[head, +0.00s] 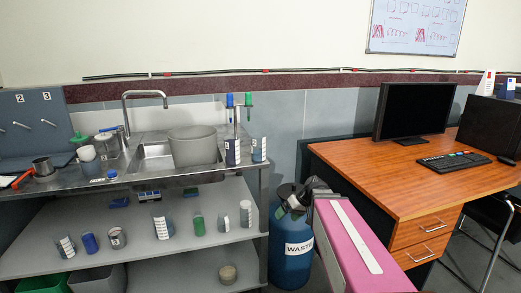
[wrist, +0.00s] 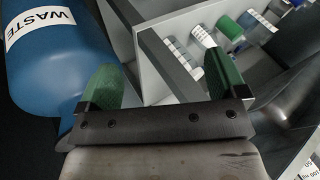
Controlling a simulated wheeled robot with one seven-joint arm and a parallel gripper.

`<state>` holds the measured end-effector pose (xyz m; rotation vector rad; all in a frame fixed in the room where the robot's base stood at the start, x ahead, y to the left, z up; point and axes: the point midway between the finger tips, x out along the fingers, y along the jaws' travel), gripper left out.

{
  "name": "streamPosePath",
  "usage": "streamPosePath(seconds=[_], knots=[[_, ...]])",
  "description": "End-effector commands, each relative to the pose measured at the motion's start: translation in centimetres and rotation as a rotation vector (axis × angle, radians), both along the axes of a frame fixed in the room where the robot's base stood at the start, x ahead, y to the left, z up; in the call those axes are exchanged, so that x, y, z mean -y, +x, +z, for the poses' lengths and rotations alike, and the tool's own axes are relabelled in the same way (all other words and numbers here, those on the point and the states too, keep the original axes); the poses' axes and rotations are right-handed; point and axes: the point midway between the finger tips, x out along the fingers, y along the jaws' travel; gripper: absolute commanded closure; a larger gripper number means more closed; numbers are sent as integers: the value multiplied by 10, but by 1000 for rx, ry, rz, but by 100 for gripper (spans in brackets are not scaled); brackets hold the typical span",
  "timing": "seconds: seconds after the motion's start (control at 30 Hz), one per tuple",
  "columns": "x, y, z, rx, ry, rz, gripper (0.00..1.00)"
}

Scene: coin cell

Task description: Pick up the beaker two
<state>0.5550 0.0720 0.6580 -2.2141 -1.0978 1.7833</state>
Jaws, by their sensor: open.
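Several small beakers with white labels stand on the upper shelf under the sink counter, among them one at the left (head: 66,247), one in the middle (head: 162,228) and one at the right (head: 246,214). I cannot read which is beaker two. My gripper (head: 287,208) is above the waste drum, right of the shelf and apart from the beakers. In the wrist view my gripper (wrist: 158,78) has its two green fingers spread with nothing between them.
The blue waste drum (head: 292,252) stands between the shelf unit and the wooden desk (head: 400,185); it also shows in the wrist view (wrist: 45,70). The metal counter (head: 130,180) holds a sink, a grey pot (head: 194,146) and labware. Green and grey bins sit below.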

Motion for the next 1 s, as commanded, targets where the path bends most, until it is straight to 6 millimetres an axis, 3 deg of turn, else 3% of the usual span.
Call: streamPosePath(seconds=[0.17, 0.3, 0.5, 0.6, 0.8, 1.0], knots=[[-17, 36, 55, 189, 224, 153, 9], [-27, 65, 119, 440, 441, 294, 9], [-26, 91, 203, 804, 668, 420, 9], [-23, 96, 229, 927, 728, 450, 9], [-25, 98, 246, 1013, 768, 466, 9], [-48, 100, 246, 1011, 768, 467, 9]])
